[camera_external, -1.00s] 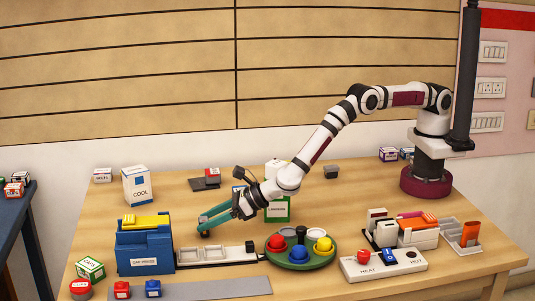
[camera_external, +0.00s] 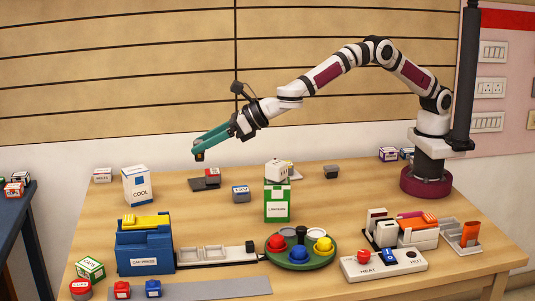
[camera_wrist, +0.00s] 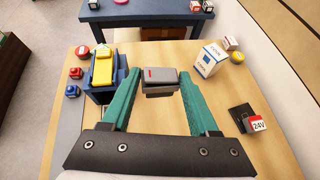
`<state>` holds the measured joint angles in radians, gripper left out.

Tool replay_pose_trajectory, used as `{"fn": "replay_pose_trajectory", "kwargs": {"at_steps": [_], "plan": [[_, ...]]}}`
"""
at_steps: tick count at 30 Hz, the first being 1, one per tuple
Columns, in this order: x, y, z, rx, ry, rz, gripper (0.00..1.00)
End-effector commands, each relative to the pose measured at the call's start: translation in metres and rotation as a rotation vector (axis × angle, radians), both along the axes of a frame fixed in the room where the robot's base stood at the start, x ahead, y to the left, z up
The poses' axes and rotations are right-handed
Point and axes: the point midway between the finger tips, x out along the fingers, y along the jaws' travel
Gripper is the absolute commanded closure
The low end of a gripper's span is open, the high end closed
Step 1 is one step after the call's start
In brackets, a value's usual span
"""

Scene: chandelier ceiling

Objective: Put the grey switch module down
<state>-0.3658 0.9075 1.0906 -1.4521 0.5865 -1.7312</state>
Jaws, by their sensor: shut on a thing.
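My gripper (camera_external: 202,147) with teal fingers is raised in the air above the back left of the table. It is shut on the grey switch module (camera_wrist: 161,76), which sits between the fingertips in the wrist view. The module has a grey top with a red mark and a darker body. In the external view only a small dark part of the held module (camera_external: 199,157) shows below the fingertips. It is clear of the table.
Below are a white COOL box (camera_external: 137,186), a dark plate with a red-topped block (camera_external: 212,177) and a blue-white block (camera_external: 241,194). The blue CAP PRESS bin (camera_external: 145,247), a tray strip (camera_external: 212,256) and a green turntable (camera_external: 301,260) stand in front. Bare wood (camera_external: 365,205) lies right of centre.

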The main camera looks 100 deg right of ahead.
Motion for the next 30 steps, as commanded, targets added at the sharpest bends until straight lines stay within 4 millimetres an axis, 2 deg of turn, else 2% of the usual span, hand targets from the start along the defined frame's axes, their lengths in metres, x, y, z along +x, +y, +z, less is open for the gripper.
{"fn": "replay_pose_trajectory", "kwargs": {"at_steps": [8, 11, 15, 20, 24, 30], "plan": [[-0.055, 0.021, -0.007, -0.003, 0.002, -0.064, 0.93], [-0.088, 0.028, -0.010, -0.003, 0.002, -0.103, 0.93], [-0.144, 0.031, -0.012, -0.001, -0.001, -0.169, 0.93], [-0.213, 0.022, -0.011, -0.001, -0.003, -0.246, 0.93], [-0.264, 0.005, -0.008, 0.000, -0.003, -0.303, 0.93], [-0.312, -0.019, -0.004, 0.000, -0.003, -0.349, 0.93]]}}
